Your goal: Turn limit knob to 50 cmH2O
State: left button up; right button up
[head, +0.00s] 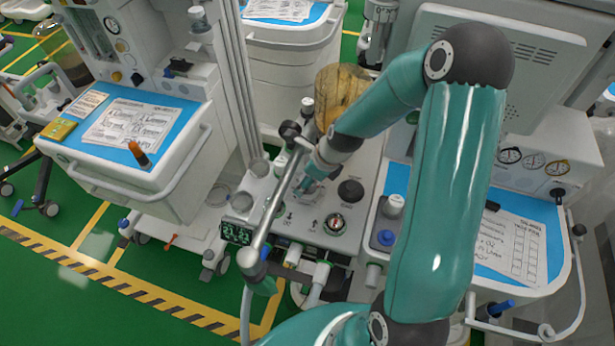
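My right arm reaches in from the bottom, bends at the top right and comes down over the grey panel (372,160) of the middle cart. My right gripper (308,184) is at the panel's left part, beside a slanting metal tube. Its fingertips are small and partly hidden, so I cannot tell whether they are open or shut, or touch a control. A black round knob (350,191) on the panel stands clear to the right of the gripper. A small round dial (335,223) sits below that knob. The labels are too small to read, so I cannot identify the limit knob for certain. My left gripper is not in view.
The metal tube (270,215) crosses the panel's left side close to my gripper. A tan bag (341,92) hangs behind my wrist. A green digital display (236,233) sits at the lower left. Carts with blue tops (190,108) stand left and right.

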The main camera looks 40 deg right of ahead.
jog(key=v, duration=1.2)
jog(key=shift+f, duration=0.1)
